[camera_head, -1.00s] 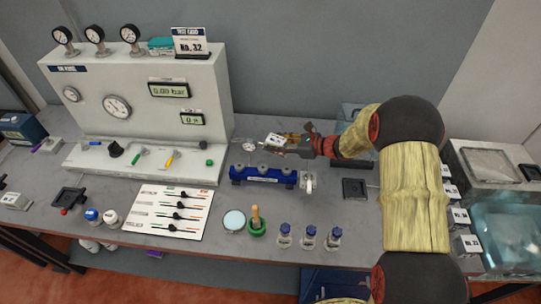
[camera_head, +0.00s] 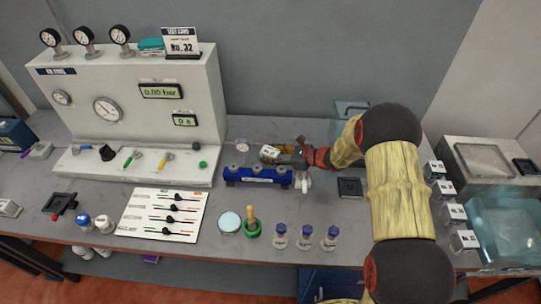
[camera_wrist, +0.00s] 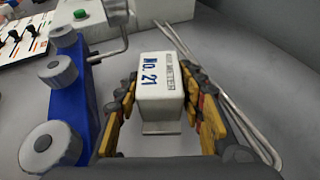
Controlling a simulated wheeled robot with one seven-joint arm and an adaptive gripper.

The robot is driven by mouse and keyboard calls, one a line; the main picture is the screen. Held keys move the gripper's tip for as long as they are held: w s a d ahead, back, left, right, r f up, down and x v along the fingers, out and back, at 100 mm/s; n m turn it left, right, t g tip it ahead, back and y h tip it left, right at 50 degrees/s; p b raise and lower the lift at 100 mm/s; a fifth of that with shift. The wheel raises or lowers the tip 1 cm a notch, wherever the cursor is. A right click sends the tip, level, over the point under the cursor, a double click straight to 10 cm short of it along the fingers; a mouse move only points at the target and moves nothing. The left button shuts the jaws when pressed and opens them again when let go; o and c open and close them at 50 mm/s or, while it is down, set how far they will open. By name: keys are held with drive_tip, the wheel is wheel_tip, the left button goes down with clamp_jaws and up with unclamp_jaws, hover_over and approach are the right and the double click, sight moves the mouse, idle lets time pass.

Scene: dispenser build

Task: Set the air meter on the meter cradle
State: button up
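The air meter (camera_wrist: 162,85) is a white box with a "No. 21" label, between my gripper's fingers (camera_wrist: 162,100) in the wrist view. The fingers lie along both its sides and appear closed on it. In the head view the meter (camera_head: 270,152) is at the tip of my gripper (camera_head: 279,155), behind the blue rack with grey knobs (camera_head: 257,175). A small pale plate (camera_wrist: 162,128) shows at the meter's near end. A dark square holder (camera_head: 350,187) sits empty on the bench to the right; I cannot tell whether it is the meter cradle.
The gauge panel (camera_head: 150,110) stands at left. A round dial (camera_head: 242,145) is close behind the rack. A water tank (camera_head: 505,230) is at right. Thin rods (camera_wrist: 225,90) run beside my gripper.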

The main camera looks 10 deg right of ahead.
drive_tip(key=o, duration=0.3)
